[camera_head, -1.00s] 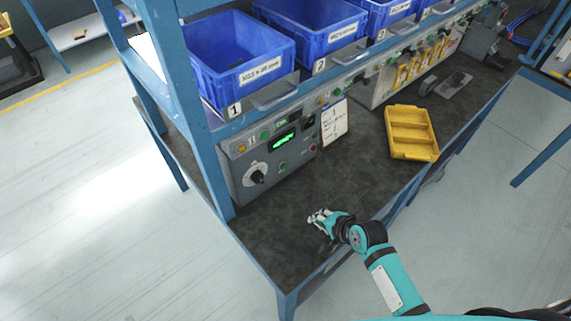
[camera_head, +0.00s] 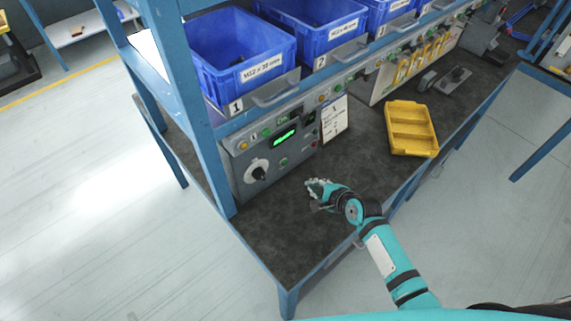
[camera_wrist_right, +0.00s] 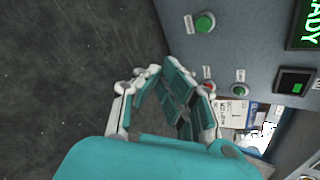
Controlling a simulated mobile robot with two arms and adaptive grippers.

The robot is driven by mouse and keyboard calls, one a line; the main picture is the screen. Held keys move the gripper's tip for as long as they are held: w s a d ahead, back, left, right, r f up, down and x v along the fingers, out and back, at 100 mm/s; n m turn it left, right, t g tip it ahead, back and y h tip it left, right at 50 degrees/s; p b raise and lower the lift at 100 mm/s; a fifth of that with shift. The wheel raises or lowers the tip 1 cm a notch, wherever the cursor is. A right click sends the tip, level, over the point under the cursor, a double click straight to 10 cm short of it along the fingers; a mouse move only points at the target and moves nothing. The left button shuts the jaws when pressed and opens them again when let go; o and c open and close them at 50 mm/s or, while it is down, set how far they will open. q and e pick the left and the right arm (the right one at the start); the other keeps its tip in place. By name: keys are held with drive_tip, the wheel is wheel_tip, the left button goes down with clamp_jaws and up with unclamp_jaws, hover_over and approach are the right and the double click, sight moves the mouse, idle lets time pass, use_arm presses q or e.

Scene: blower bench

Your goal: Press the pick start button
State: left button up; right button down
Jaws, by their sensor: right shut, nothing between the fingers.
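The grey control panel (camera_head: 272,152) stands on the bench under the shelf. In the right wrist view there is a large green button (camera_wrist_right: 205,22), a smaller green button (camera_wrist_right: 240,90) and a red button (camera_wrist_right: 208,86). Their labels are too small to read, so I cannot tell which is pick start. My right gripper (camera_head: 314,190) is shut and empty, in front of the panel and apart from the large green button. It also shows in the right wrist view (camera_wrist_right: 158,72).
A yellow divided tray (camera_head: 411,130) lies on the dark bench top (camera_head: 265,240) to the right. A white card (camera_head: 335,118) stands beside the panel. Blue bins (camera_head: 240,50) sit on the shelf above. A blue shelf post (camera_head: 190,100) rises left of the panel.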

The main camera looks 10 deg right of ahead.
sight(284, 163)
drive_tip(key=w+a+b, duration=0.1)
drive_tip(key=w, duration=0.1)
drive_tip(key=w+a+b, duration=0.1)
drive_tip(key=w+a, duration=0.1)
drive_tip(key=w, duration=0.1)
drive_tip(key=shift+a, duration=0.2)
drive_tip(key=shift+w+a, duration=0.45)
drive_tip(key=shift+w, duration=0.2)
drive_tip(key=shift+w, duration=0.1)
idle(0.7)
drive_tip(key=shift+w+a, duration=0.25)
drive_tip(key=shift+w+a, duration=0.2)
drive_tip(key=shift+w, duration=0.15)
idle(0.7)
drive_tip(key=shift+s+d+r+p, duration=0.1)
drive_tip(key=shift+s+d+p, duration=0.2)
drive_tip(key=shift+s+p, duration=0.2)
drive_tip(key=shift+s+d, duration=0.15)
drive_tip(key=shift+s, duration=0.05)
